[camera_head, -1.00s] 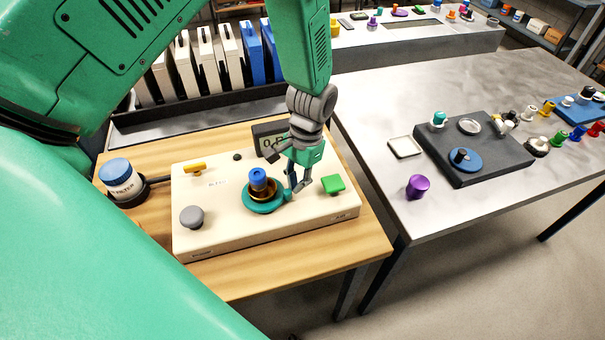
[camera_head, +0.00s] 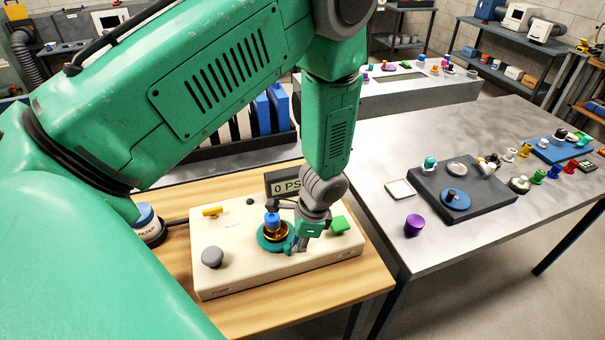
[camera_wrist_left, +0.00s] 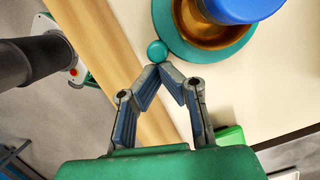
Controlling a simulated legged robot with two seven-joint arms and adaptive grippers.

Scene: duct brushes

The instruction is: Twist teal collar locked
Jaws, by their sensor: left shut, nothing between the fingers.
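The teal collar (camera_head: 268,246) is a flat ring around a brass fitting on the cream test box (camera_head: 318,264). A blue cylinder (camera_head: 272,219) stands upright in the fitting. In the left wrist view the collar (camera_wrist_left: 240,55) has a small round teal knob (camera_wrist_left: 157,50) on its rim. My left gripper (camera_head: 294,249) is at the collar's right side. In the wrist view its fingertips (camera_wrist_left: 165,70) are together just beside the knob, with nothing between them; I cannot tell if they touch it. My right gripper is not in view.
The grey table at right holds a purple knob (camera_head: 413,225) and a dark tray (camera_head: 487,208).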

